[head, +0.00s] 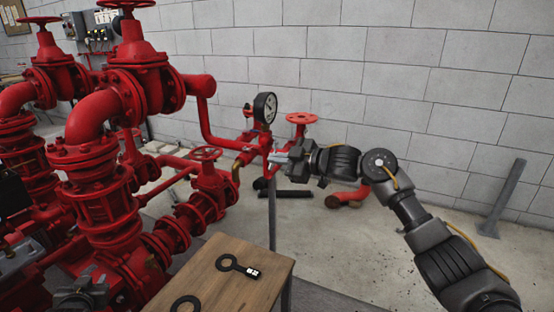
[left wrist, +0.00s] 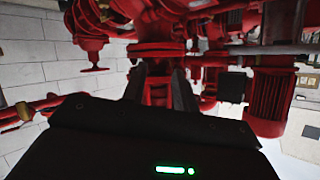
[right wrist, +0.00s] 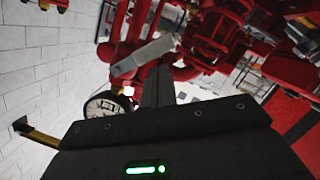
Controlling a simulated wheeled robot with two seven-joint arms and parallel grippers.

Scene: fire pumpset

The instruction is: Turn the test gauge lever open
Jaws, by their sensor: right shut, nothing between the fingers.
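The pressure gauge (head: 265,108), round with a white dial, stands on the red test pipe; it also shows in the right wrist view (right wrist: 106,105). A pale grey bar, apparently the test gauge lever (right wrist: 148,51), crosses just ahead of my right fingers. My right gripper (head: 281,157) is shut and empty, below and slightly right of the gauge; its fingers (right wrist: 158,85) seem close to the bar, but contact cannot be told. My left gripper (left wrist: 160,82) has its fingers apart and empty, facing red pump pipework.
A red handwheel (head: 302,118) is just behind my right gripper, and another (head: 206,153) is left of it. Large red valves (head: 130,90) fill the left.

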